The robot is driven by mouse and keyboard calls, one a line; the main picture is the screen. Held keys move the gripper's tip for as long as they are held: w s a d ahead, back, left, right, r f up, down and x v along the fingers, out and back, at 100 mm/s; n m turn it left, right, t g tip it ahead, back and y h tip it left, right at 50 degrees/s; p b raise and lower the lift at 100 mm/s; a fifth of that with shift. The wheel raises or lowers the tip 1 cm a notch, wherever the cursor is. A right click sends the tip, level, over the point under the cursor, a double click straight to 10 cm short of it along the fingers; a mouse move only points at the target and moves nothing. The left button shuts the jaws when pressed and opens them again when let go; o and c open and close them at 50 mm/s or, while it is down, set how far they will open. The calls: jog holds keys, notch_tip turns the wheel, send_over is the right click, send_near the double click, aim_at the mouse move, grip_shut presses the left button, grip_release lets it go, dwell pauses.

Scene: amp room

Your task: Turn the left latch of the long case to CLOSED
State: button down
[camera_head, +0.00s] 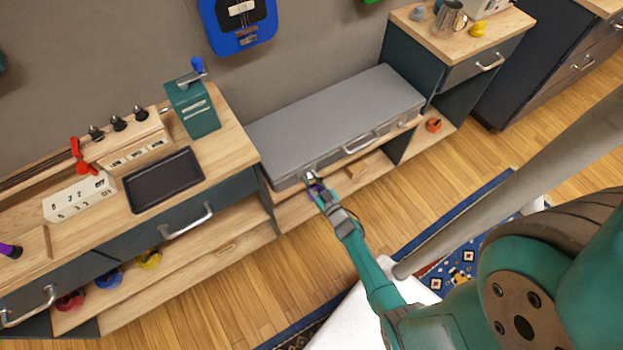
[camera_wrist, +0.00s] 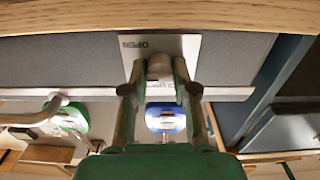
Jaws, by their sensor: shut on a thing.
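The long grey case (camera_head: 335,118) lies with its lid shut on a low wooden shelf, its front face towards me. My gripper (camera_head: 313,184) is at the left end of that front face. In the wrist view my gripper (camera_wrist: 159,78) is shut on the latch (camera_wrist: 160,64), a rounded grey knob between the green fingers. Behind it is a pale label plate (camera_wrist: 190,46) with OPEN printed upside down. A second word beside the right finger is partly hidden. The latch's exact angle cannot be told.
The case handle (camera_head: 360,143) is right of my gripper. A workbench with a black tray (camera_head: 163,180) stands on the left. A cabinet (camera_head: 460,65) stands on the right. A wooden edge (camera_wrist: 160,15) runs close along the wrist view's top.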

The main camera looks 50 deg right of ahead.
jog(key=n, duration=0.4)
jog(key=shift+a+f+n, duration=0.1)
jog(key=shift+n, duration=3.25)
jog(key=shift+a+f+n, duration=0.1)
jog(key=shift+n, duration=3.25)
jog(key=c, duration=0.9)
grip_release()
